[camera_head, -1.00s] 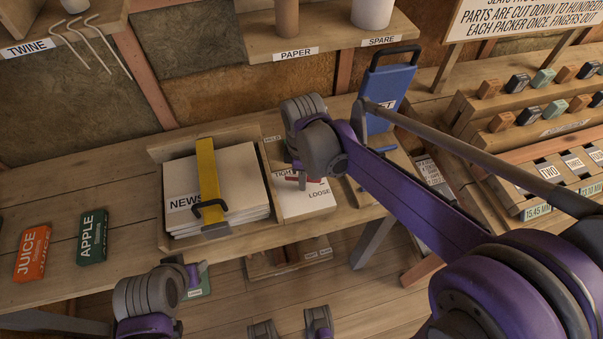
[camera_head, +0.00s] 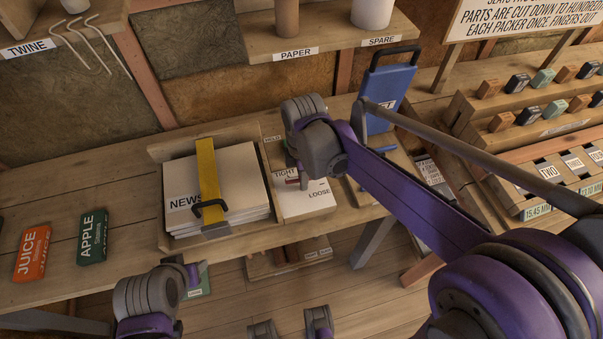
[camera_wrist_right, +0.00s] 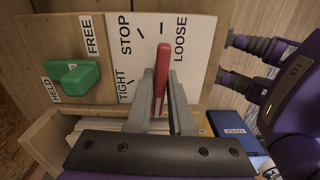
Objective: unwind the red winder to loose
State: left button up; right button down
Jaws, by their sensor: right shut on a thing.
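The red winder (camera_wrist_right: 162,72) is a slim handle on a pale board marked TIGHT, STOP and LOOSE (camera_wrist_right: 181,38). In the right wrist view its tip points up, between the words STOP and LOOSE. My right gripper (camera_wrist_right: 160,92) is shut on it, with grey fingers on either side. In the head view the right gripper (camera_head: 297,178) is over the board (camera_head: 303,206), and only a bit of red shows. My left arm (camera_head: 150,295) is at the lower left; its fingers cannot be made out.
A green knob (camera_wrist_right: 72,77) sits by the HELD and FREE labels. Left of the board is a NEWS paper stack (camera_head: 235,180) under a yellow strap (camera_head: 208,170). A blue clipboard-like panel (camera_head: 390,90) stands behind.

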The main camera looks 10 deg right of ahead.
jog(key=shift+n, duration=0.8)
jog(key=shift+n, duration=0.8)
jog(key=shift+n, duration=0.8)
